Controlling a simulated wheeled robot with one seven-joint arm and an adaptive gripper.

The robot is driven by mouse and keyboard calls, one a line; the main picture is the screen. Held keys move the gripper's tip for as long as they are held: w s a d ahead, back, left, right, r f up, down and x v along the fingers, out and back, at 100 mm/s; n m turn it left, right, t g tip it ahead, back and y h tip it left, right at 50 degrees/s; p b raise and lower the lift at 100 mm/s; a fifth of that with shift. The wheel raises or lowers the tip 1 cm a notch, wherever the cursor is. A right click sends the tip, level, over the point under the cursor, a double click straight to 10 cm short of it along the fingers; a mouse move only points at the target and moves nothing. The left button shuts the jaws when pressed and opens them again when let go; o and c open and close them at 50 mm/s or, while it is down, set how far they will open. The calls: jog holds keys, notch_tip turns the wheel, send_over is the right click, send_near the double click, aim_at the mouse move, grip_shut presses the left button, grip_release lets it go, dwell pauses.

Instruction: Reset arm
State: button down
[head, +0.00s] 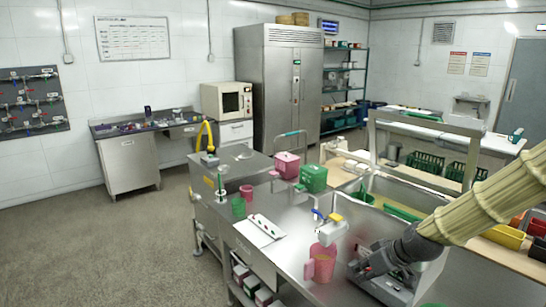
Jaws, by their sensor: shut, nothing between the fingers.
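My gripper (368,268) is dark grey and sits at the end of my pale yellow arm (480,208), which comes in from the right edge. It is low over the right part of the steel worktop, over or beside a metal tray-like unit (385,290). The fingers are shut with nothing between them. The fingertips are small and dark here, and I cannot tell whether they touch the unit. A pink jug (320,263) stands just left of the gripper.
A valve with a blue handle (328,228) is behind the jug. A metal frame (420,125) rises behind my arm. Open floor (110,245) lies left.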

jog(key=s+a+f+m+g+h, duration=0.1)
jog(key=s+f+m, duration=0.1)
jog(key=s+f, duration=0.7)
jog(key=s+a+f+m+g+h, duration=0.15)
jog(key=s+f, duration=0.45)
jog(key=f, duration=0.7)
jog(key=s+f+m+g+h, duration=0.1)
jog(key=s+f, duration=0.5)
jog(key=s, duration=0.6)
jog(key=s+f+m+g+h, duration=0.1)
jog(key=s+f+g, duration=0.1)
jog(key=s+f, duration=0.5)
jog(key=s+d, duration=0.1)
jog(key=s, duration=0.4)
jog(key=shift+f, duration=0.1)
